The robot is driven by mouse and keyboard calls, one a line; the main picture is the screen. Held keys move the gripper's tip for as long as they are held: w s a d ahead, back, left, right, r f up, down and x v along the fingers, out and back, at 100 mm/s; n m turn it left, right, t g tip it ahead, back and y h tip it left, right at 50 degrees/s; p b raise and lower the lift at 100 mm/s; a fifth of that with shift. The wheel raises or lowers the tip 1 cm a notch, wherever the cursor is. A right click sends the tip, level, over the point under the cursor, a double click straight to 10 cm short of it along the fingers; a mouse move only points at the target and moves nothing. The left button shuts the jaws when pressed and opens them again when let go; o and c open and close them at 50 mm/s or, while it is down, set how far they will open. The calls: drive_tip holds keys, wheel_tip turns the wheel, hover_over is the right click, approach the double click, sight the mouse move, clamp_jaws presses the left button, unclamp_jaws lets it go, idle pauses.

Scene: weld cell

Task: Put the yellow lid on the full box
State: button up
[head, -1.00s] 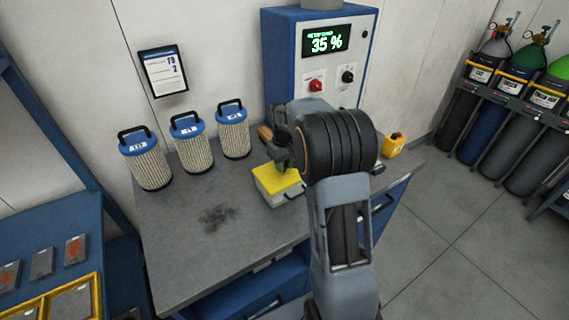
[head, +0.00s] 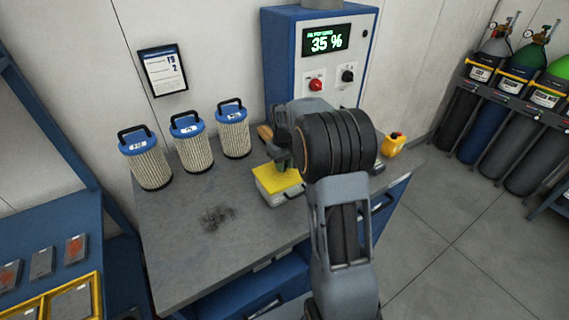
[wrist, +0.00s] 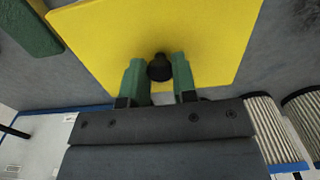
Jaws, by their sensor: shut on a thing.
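The yellow lid (head: 268,178) lies over the top of a light grey box (head: 279,195) on the workbench. It covers the box top, so I cannot see inside; whether it is fully seated I cannot tell. In the wrist view the yellow lid (wrist: 200,30) fills the upper middle, with a black knob (wrist: 159,67) at its near side. My gripper (wrist: 158,80) has its green fingers shut on that knob. In the head view my gripper (head: 284,160) is above the lid, partly hidden by my arm.
Several blue-topped filter cartridges (head: 190,142) stand at the bench's back left. A blue cabinet (head: 285,60) with a 35 % display is behind. A yellow bottle (head: 393,145) stands right of my arm. The bench's front left (head: 170,245) is clear apart from a dark smudge.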

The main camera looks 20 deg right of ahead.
drive_tip(key=o, duration=1.5)
drive_tip(key=shift+c, duration=0.2)
drive_tip(key=shift+r, duration=0.1)
drive_tip(key=shift+r+p, duration=2.65)
drive_tip(key=shift+r, duration=0.8)
drive_tip(key=shift+c, duration=0.4)
clamp_jaws()
